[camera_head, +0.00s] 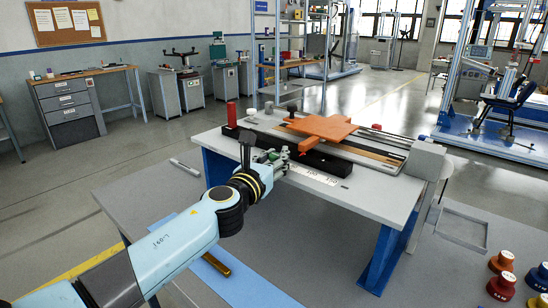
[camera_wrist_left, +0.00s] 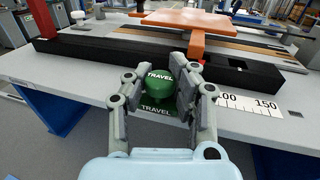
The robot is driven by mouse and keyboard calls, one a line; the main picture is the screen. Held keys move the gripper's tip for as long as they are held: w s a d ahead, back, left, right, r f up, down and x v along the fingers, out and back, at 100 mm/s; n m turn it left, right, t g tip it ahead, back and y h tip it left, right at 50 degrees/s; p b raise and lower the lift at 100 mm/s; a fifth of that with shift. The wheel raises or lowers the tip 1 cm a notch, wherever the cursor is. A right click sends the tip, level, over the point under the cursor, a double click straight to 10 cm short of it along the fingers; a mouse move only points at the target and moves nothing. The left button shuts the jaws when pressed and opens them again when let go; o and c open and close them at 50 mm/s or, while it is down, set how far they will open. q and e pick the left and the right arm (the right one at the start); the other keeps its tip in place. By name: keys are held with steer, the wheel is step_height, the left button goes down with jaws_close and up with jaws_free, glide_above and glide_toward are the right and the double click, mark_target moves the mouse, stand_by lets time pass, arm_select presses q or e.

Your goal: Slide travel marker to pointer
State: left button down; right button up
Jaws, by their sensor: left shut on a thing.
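The green travel marker (camera_wrist_left: 160,92), labelled TRAVEL on its knob and base, stands at the white numbered scale (camera_wrist_left: 245,104) on the bench. My left gripper (camera_wrist_left: 163,100) is shut around the marker, one finger on each side. In the head view the left gripper (camera_head: 275,158) is at the front of the bench, partly hiding the marker. The orange pointer (camera_wrist_left: 197,46) hangs from the orange plate (camera_head: 320,128) over the black rail, to the right of the marker in the wrist view. My right gripper is not in view.
A black rail (camera_head: 330,163) runs just behind the scale. A red post (camera_head: 231,113) stands at its left end, and a grey block (camera_head: 424,160) at the right end of the bench (camera_head: 350,203). The bench's front strip is mostly clear.

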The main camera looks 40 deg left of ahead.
mark_target(289, 175)
arm_select(q)
steer(key=d, duration=0.4)
steer(key=shift+f, duration=0.1)
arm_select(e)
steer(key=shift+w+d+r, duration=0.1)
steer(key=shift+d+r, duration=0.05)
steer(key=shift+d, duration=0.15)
arm_select(q)
steer(key=c, duration=1.6)
jaws_free()
steer(key=shift+s+a, duration=0.1)
steer(key=o, duration=0.5)
steer(key=shift+s, duration=0.3)
steer(key=shift+c, duration=0.2)
steer(key=shift+o, duration=0.6)
steer(key=shift+w, duration=0.2)
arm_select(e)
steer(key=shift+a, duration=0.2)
arm_select(q)
steer(key=shift+s, duration=0.1)
